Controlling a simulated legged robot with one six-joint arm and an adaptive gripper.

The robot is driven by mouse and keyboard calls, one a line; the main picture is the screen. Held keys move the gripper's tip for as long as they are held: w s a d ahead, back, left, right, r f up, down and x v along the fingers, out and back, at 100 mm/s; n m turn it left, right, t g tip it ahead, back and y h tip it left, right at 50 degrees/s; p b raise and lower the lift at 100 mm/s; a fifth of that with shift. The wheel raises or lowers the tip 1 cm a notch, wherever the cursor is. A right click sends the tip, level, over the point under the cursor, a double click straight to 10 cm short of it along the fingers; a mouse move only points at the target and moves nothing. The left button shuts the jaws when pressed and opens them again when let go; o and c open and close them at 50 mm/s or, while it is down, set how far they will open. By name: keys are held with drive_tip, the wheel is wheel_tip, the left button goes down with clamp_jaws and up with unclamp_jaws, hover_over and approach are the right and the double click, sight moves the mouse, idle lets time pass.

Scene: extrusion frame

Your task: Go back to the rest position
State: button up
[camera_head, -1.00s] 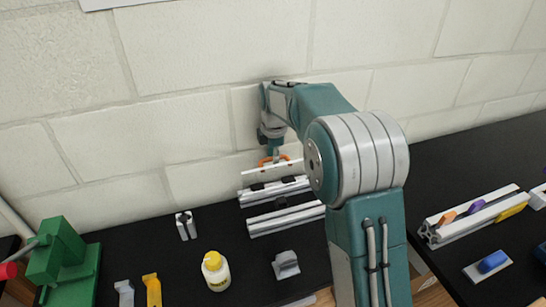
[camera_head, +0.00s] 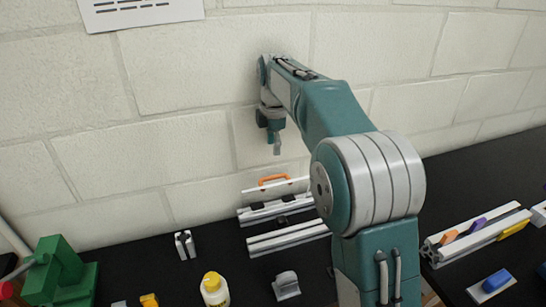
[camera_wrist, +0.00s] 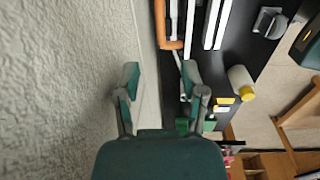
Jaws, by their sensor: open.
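My gripper (camera_head: 277,148) is raised in front of the white block wall, pointing down above the back of the black table. In the wrist view its two fingers (camera_wrist: 160,80) stand apart with nothing between them. An orange handle (camera_head: 273,179) sits at the back, below the gripper and apart from it; in the wrist view it lies beyond the fingertips (camera_wrist: 160,22). Pale aluminium extrusion bars (camera_head: 288,236) lie in front of the handle. My upper arm hides part of the table to their right.
The wall is close to my gripper, filling the left of the wrist view (camera_wrist: 60,90). A yellow-capped bottle (camera_head: 214,290), a grey bracket (camera_head: 286,286), a small upright profile (camera_head: 185,245) and a green machine (camera_head: 58,272) stand on the table. A frame with colored pieces (camera_head: 475,235) is at right.

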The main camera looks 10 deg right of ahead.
drive_tip(key=shift+r, duration=0.35)
drive_tip(key=s+d+r+m+t, duration=0.1)
drive_tip(key=s+d+r+m, duration=0.15)
drive_tip(key=s+m, duration=0.45)
drive_tip(key=s+d+r+m+t, duration=0.2)
drive_tip(key=s+r+m, duration=0.1)
drive_tip(key=s, duration=0.8)
drive_tip(key=s+d+f+m+t, duration=0.1)
drive_tip(key=s+f+m, duration=0.2)
drive_tip(key=s+m, duration=0.2)
drive_tip(key=s+d+f+m, duration=0.1)
drive_tip(key=s+f+m, duration=0.3)
drive_tip(key=s, duration=0.7)
drive_tip(key=shift+d+f+m+t, duration=0.2)
drive_tip(key=shift+f+m+t, duration=0.15)
drive_tip(key=shift+m, duration=0.25)
